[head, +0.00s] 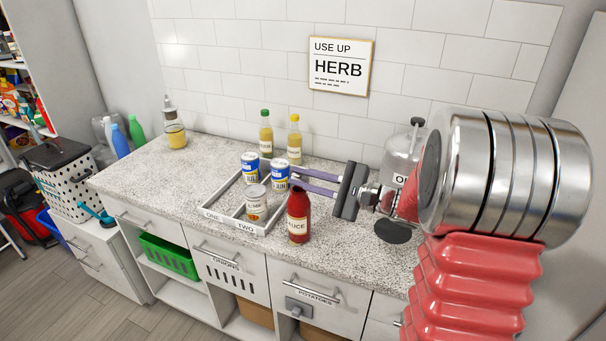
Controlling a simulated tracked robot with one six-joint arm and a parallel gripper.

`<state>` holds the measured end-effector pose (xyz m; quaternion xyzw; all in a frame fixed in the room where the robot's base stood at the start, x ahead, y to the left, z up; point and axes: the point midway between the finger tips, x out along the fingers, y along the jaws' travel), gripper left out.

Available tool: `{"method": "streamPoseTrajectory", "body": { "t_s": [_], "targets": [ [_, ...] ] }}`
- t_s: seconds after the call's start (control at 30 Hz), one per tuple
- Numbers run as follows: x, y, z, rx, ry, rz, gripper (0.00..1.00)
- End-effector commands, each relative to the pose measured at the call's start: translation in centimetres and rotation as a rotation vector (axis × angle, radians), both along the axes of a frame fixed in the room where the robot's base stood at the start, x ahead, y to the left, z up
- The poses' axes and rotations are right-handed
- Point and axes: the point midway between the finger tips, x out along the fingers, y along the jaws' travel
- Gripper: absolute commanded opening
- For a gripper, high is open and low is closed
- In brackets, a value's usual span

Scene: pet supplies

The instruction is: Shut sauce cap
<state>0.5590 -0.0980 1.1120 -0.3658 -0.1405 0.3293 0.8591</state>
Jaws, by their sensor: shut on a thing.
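The red sauce bottle (299,228), with a white label reading "SAUCE" in part, stands upright on the counter, right of the tray. My gripper (292,179) reaches in from the right, its two purple fingers level at the top of the bottle. It is shut on the top of the bottle, where the sauce cap is. The fingers hide most of the cap, so I cannot tell how the cap sits.
The white tray (219,229), marked "ONE" and "TWO", holds several cans close left of the bottle. Two yellow bottles (266,134) stand behind. A glass dispenser (400,155) stands near my arm. The counter's left side (150,166) is largely clear.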

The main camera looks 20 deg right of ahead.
Motion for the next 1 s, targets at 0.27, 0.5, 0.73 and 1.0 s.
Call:
{"method": "streamPoseTrajectory", "body": {
  "t_s": [0.27, 0.5, 0.73, 1.0],
  "targets": [
    [-0.7, 0.8, -1.2, -0.182, -0.160, 0.001, 0.00],
    [-1.0, 1.2, -1.9, -0.304, -0.271, 0.001, 0.00],
    [-1.2, 1.3, -2.3, -0.366, -0.328, 0.000, 0.00],
    [-1.2, 1.3, -2.3, -0.383, -0.343, 0.000, 0.00]
  ]
}}
